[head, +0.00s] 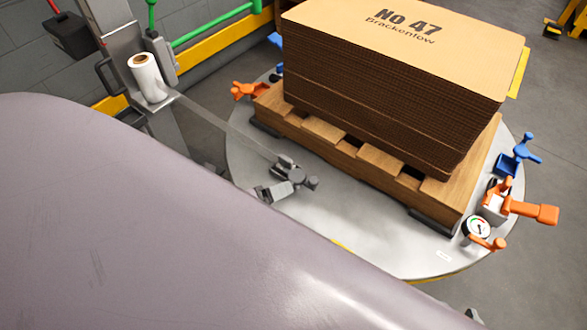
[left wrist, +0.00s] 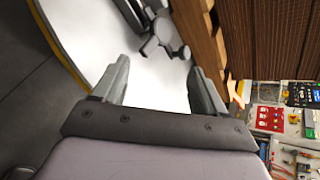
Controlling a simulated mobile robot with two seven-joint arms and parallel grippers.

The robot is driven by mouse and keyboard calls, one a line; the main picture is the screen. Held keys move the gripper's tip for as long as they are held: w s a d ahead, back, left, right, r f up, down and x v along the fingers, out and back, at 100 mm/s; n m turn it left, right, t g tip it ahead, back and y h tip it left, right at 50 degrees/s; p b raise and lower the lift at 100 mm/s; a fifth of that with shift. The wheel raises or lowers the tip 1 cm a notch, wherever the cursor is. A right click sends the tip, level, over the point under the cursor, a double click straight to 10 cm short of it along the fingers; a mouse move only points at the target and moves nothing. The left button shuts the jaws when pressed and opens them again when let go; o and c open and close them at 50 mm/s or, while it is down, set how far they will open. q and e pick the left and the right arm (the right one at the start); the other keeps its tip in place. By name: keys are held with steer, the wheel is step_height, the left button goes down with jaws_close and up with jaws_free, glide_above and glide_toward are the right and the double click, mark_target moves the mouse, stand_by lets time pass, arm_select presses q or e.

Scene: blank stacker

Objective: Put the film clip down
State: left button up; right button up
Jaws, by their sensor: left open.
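The film clip (head: 287,181), a small grey jointed piece, is on the pale round turntable (head: 375,245) beside the wooden pallet (head: 350,160). A thin strip of clear film (head: 225,122) runs to it from the white film roll (head: 148,78). In the left wrist view, grey clamp-like parts that look like the clip (left wrist: 163,38) lie beyond my fingers, apart from them. My left gripper (left wrist: 160,88) is open, with nothing between its fingers. My right gripper is not in view.
A tall stack of brown cardboard blanks (head: 390,75) stands on the pallet. Orange clamps (head: 530,210), blue clamps (head: 515,160) and a round gauge (head: 476,229) line the turntable's right side. The turntable in front of the pallet has bare room. A bench with small parts (left wrist: 285,125) shows at right in the wrist view.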

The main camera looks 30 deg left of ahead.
arm_select(q)
steer(key=d+n, duration=0.2)
steer(key=n, duration=0.2)
steer(key=s+d+n, duration=0.1)
steer(key=n, duration=0.3)
steer(key=s+d+n+h, duration=0.1)
steer(key=d+n, duration=0.1)
steer(key=n, duration=0.1)
steer(key=shift+d+f+n, duration=0.2)
steer(key=shift+d+n, duration=0.1)
steer(key=shift+n, duration=0.1)
steer(key=d+n, duration=0.1)
steer(key=n, duration=0.3)
steer(key=d+n, duration=0.1)
steer(key=n, duration=0.3)
steer(key=s+d+r+n, duration=0.1)
steer(key=d+n, duration=0.1)
steer(key=n, duration=0.2)
steer(key=shift+h, duration=0.4)
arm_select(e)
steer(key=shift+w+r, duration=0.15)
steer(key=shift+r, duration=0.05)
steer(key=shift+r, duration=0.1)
